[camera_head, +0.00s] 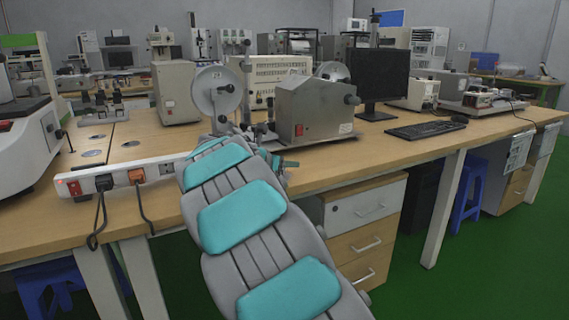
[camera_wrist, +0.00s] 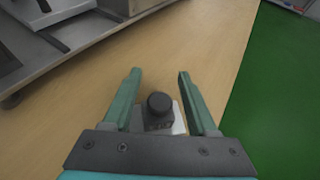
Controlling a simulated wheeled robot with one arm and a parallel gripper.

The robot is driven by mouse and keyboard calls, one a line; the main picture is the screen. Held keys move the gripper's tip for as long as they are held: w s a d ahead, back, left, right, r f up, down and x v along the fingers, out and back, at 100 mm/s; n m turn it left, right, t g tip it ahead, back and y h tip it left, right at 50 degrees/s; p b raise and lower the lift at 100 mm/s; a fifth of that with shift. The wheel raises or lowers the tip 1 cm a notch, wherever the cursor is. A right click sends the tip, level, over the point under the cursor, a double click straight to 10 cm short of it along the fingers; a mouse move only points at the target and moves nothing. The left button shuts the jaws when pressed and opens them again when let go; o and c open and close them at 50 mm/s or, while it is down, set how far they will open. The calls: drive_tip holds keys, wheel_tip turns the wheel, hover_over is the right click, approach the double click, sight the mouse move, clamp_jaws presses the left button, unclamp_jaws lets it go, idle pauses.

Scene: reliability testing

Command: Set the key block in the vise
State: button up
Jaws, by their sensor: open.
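In the wrist view my gripper (camera_wrist: 159,73) is open, with its two teal fingers spread low over the wooden tabletop. A small dark block with a round black top (camera_wrist: 159,104) shows between the fingers, nearer their base, beside a pale plate. The fingers look apart from it. I cannot tell for sure whether it is the key block. I cannot pick out the vise with certainty in either view.
The wooden bench (camera_head: 440,147) carries a grey machine (camera_head: 305,112) with a side knob, a monitor (camera_head: 379,76) and a keyboard (camera_head: 427,130). A power strip (camera_head: 120,179) lines the left front edge. A grey metal base (camera_wrist: 60,45) fills the upper left of the wrist view.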

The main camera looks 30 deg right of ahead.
drive_tip(key=v, duration=1.2)
drive_tip(key=shift+r, duration=0.1)
